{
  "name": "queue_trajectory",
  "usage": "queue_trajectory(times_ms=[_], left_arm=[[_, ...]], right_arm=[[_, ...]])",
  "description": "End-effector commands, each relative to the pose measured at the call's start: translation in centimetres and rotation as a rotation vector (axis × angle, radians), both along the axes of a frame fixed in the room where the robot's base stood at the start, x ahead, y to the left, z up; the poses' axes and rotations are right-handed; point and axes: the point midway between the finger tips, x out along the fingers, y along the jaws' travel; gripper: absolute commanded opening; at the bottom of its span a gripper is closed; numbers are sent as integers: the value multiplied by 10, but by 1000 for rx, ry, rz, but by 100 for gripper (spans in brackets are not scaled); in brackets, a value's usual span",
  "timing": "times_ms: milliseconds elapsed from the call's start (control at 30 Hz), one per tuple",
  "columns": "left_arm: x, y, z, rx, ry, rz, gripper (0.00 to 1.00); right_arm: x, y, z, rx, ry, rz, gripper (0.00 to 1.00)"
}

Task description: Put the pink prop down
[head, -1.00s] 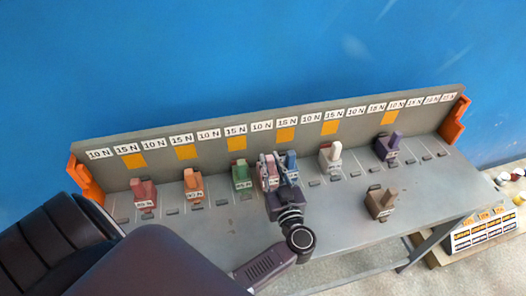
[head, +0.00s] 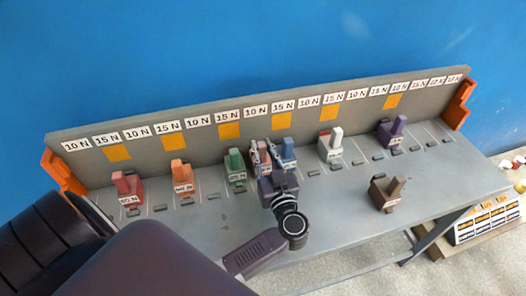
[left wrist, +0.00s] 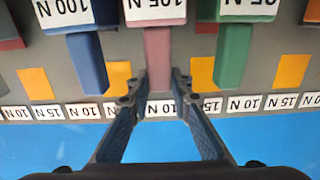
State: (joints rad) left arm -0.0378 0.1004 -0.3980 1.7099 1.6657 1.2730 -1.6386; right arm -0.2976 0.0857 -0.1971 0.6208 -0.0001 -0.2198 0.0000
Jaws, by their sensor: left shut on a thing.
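The pink prop (head: 257,158) stands in the row at the back of the grey bench, between the green prop (head: 236,165) and the blue prop (head: 288,155). My left gripper (head: 271,153) is shut on it, coming from the front. In the left wrist view the pink prop's upright tab (left wrist: 158,55) lies between the two fingertips (left wrist: 158,78). Blue (left wrist: 90,60) and green (left wrist: 232,52) stand close on either side. The pink prop's lower part is mostly hidden in the head view, so I cannot tell if it touches the bench. My right gripper is out of view.
The bench (head: 335,215) has a grey back board with force labels and orange squares. Red (head: 128,188), orange (head: 181,178), white (head: 331,147) and purple (head: 392,132) props stand along it. A brown prop (head: 386,192) stands nearer the front. Free bench lies right of my gripper.

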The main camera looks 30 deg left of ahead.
Motion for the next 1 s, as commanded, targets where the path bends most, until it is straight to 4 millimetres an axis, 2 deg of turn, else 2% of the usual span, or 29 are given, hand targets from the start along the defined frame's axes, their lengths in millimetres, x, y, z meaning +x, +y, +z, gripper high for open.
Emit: queue_trajectory(times_ms=[200,233,400,733,867,1000], left_arm=[[0,0,-1,0,-1,0,0],[0,0,-2,-1,1,0,20],[0,0,-2,-1,0,0,37],[-1,-1,1,0,0,-1,37],[-12,-15,-2,-4,1,-2,37],[-32,-38,-3,-6,2,-1,37]], right_arm=[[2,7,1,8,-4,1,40],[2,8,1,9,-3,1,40],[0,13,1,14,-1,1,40],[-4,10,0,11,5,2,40],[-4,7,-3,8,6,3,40],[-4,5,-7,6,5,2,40]])
